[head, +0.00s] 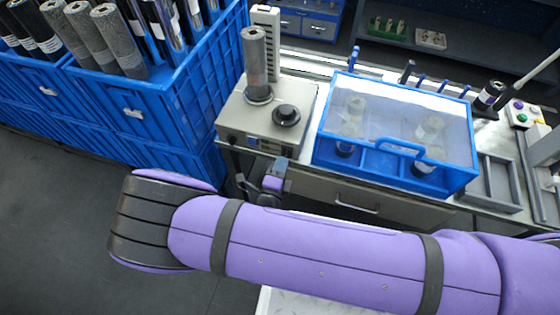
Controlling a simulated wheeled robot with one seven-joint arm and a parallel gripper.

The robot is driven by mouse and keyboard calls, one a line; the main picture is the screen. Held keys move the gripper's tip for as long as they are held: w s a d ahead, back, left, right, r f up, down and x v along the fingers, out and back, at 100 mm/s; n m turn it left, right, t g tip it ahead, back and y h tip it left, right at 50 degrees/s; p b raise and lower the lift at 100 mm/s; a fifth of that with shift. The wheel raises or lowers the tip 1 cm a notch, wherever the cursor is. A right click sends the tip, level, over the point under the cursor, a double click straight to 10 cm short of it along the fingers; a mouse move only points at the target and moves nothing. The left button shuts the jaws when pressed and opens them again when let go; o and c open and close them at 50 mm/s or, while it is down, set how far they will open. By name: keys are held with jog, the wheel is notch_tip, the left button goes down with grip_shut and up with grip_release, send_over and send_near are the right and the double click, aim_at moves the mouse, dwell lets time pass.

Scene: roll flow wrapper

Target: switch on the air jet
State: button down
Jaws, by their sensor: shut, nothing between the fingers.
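A grey bench unit (240,115) stands at the left end of the bench. It carries an upright grey roll (255,62) and a black round knob (286,115). Its front edge has a small panel (265,145) with blue and dark controls; these are too small to read, and I cannot tell which one works the air jet. The end of my arm is mostly hidden behind my purple arm link. Part of my gripper (279,167) shows just below that panel, shut and empty. I cannot tell whether it touches the unit.
A blue-framed clear cover (382,145) with rolls inside stands right of the unit. A control box (524,115) with green and purple buttons is at the far right. Blue crates (150,120) full of rolls stand at the left. The floor (60,210) at lower left is clear.

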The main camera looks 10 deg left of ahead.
jog(key=s+r, duration=0.1)
jog(key=s, duration=1)
jog(key=shift+a+r, duration=0.2)
jog(key=shift+a, duration=0.25)
jog(key=w+d+r+m+g+h, duration=0.3)
jog(key=w+d+r+m+g, duration=0.25)
jog(key=r+m, duration=0.4)
jog(key=w+d+r+m+g+h, duration=0.3)
jog(key=w+d+r+m+g, duration=0.15)
jog(key=d+r+m, duration=0.4)
jog(key=w+d+r+m+g+h, duration=0.35)
jog(key=w+r+m+g, duration=0.2)
jog(key=r+m, duration=0.6)
jog(key=s+d+r+m+t+y, duration=0.1)
jog(key=s+d+r+m+y, duration=0.4)
jog(key=s+d+r+m, duration=0.3)
jog(key=s+d+r+m+t+y, duration=0.1)
jog(key=s+d+r+m+y, duration=0.5)
jog(key=d+r+m, duration=0.8)
jog(key=shift+s+d+r+m, duration=0.3)
jog(key=shift+s+r+m, duration=0.4)
jog(key=shift+s, duration=0.35)
